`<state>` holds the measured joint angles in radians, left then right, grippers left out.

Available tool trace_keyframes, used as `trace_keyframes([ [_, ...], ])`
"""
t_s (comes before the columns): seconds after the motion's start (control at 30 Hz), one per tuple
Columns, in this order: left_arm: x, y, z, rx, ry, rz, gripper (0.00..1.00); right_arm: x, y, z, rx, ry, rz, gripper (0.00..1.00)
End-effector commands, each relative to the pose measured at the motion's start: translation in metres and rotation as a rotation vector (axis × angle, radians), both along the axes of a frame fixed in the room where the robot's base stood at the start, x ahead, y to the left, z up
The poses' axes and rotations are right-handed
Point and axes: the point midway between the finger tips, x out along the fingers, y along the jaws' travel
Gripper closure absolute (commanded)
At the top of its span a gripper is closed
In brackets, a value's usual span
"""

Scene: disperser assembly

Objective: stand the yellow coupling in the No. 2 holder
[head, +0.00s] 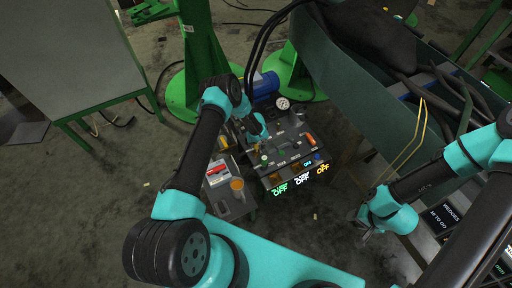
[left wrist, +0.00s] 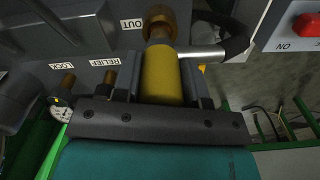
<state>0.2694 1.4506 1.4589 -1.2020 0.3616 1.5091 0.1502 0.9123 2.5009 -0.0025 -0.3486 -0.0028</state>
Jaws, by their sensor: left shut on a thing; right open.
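The yellow coupling (left wrist: 160,77) stands between the two fingers of my left gripper (left wrist: 160,85) in the left wrist view, and the gripper is shut on it. A brass fitting (left wrist: 159,22) meets the coupling's far end, next to the "OUT" label. I cannot tell whether they are joined. In the head view my left gripper (head: 257,143) is over the back left of the bench unit (head: 290,150), and the coupling cannot be made out there. My right gripper (head: 366,234) is open and empty, right of the unit. I cannot identify the No. 2 holder.
A metal pipe with a black hose (left wrist: 215,50) runs close beside the coupling. A red switch (left wrist: 306,27) is at the right. A side tray (head: 235,207) with an orange cylinder (head: 237,184) adjoins the unit. A gauge (head: 283,103) stands at its back.

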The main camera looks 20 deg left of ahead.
Motion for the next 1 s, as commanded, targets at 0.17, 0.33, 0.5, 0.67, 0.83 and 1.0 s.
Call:
trace_keyframes([
  [0.17, 0.002, 0.001, 0.032, 0.001, -0.003, 0.0, 1.0, 0.0, 0.0, 0.0, 0.0, 0.0, 0.0, 0.57],
  [0.33, 0.001, 0.0, 0.055, 0.0, -0.002, -0.001, 1.0, 0.0, 0.0, 0.0, 0.0, 0.0, 0.0, 0.57],
  [0.5, 0.0, 0.0, 0.065, 0.001, -0.001, 0.0, 1.0, 0.0, 0.0, 0.0, 0.0, 0.0, 0.0, 0.57],
  [0.67, 0.0, 0.0, 0.067, 0.001, -0.001, 0.0, 1.0, 0.0, 0.0, 0.0, 0.0, 0.0, 0.0, 0.57],
  [0.83, 0.0, 0.0, 0.066, 0.001, -0.001, 0.0, 1.0, 0.0, 0.0, 0.0, 0.0, 0.0, 0.0, 0.57],
  [1.0, 0.0, 0.0, 0.066, 0.001, -0.001, 0.0, 1.0, 0.0, 0.0, 0.0, 0.0, 0.0, 0.0, 0.57],
])
